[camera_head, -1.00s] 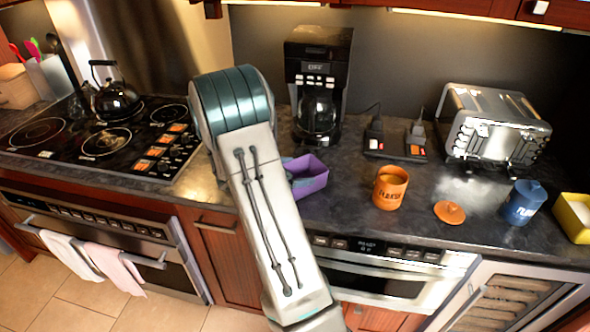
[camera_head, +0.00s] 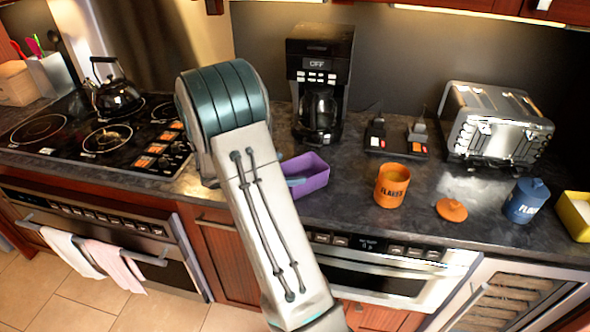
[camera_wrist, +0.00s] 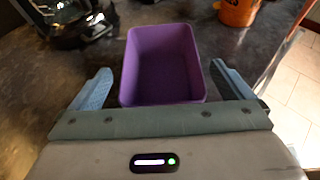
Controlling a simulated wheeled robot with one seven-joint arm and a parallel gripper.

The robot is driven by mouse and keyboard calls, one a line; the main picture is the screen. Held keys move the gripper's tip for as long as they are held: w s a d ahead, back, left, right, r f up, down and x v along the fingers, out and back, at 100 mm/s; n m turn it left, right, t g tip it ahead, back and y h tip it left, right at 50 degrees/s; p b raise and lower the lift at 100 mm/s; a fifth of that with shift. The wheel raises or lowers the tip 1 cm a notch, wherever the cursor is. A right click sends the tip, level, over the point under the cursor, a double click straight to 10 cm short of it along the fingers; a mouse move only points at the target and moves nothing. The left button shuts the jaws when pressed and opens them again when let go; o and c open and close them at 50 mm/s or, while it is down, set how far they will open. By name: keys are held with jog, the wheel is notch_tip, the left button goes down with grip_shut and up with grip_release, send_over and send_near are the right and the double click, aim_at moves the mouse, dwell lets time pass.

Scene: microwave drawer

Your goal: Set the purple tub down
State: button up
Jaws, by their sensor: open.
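The purple tub (camera_head: 312,176) stands upright on the dark countertop, in front of the coffee maker. In the wrist view the tub (camera_wrist: 162,66) is empty and lies ahead of my gripper, partly between its fingers. My gripper (camera_wrist: 160,88) is open, with a blue finger on each side of the tub and a visible gap to both walls. In the head view one blue fingertip (camera_head: 295,181) shows by the tub's left side; my arm hides the rest of the gripper.
A coffee maker (camera_head: 319,85) stands behind the tub. An orange canister (camera_head: 391,187) is to its right, then an orange lid (camera_head: 451,209), a blue canister (camera_head: 525,201) and a yellow tub (camera_head: 575,214). A toaster (camera_head: 497,125) stands at the back right. The stove (camera_head: 95,135) is at left.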

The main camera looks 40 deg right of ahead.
jog(key=s+v, duration=0.1)
jog(key=v, duration=0.6)
jog(key=s+a+r+m+t+y, duration=0.2)
jog(key=s+a+r+m+y, duration=0.1)
jog(key=s+a+m+y, duration=0.3)
jog(key=s+a+r+m+t+y, duration=0.2)
jog(key=s+a+m+y, duration=0.5)
jog(key=s+a+m, duration=0.4)
jog(key=s+a+r, duration=0.1)
jog(key=s, duration=0.2)
jog(key=shift+a+r+b, duration=0.2)
jog(key=shift+r+b, duration=0.05)
jog(key=shift+b, duration=0.15)
jog(key=shift+s, duration=0.1)
